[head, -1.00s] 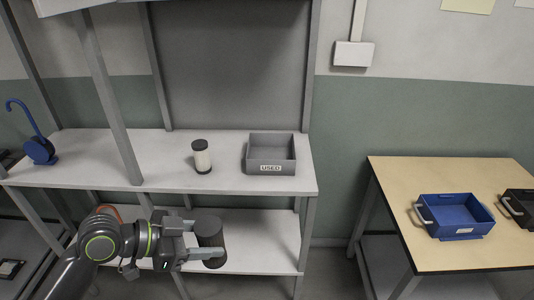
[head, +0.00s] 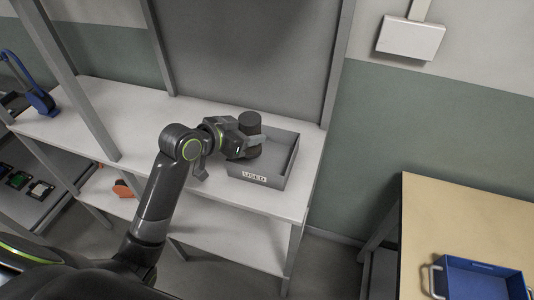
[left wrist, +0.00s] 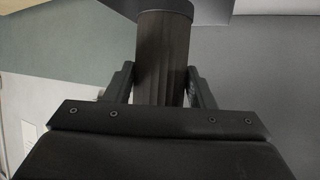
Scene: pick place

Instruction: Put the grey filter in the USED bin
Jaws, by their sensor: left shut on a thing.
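The dark grey cylindrical filter (head: 250,124) is upright between the fingers of my left gripper (head: 250,142), which is shut on it. In the head view it overlaps the left rear part of the grey USED bin (head: 290,162). The fingers hide its middle, and I cannot tell how far its base is from the bin floor. The bin sits on the white shelf with its label facing front. In the left wrist view the filter (left wrist: 163,60) stands between the two fingers (left wrist: 163,88). My right gripper is not in view.
The white shelf (head: 120,105) has free room left of the arm. Upright posts (head: 68,75) stand at its left and right. A blue hooked item (head: 40,100) stands at far left. A wooden table (head: 440,215) with a blue bin (head: 480,283) is at right.

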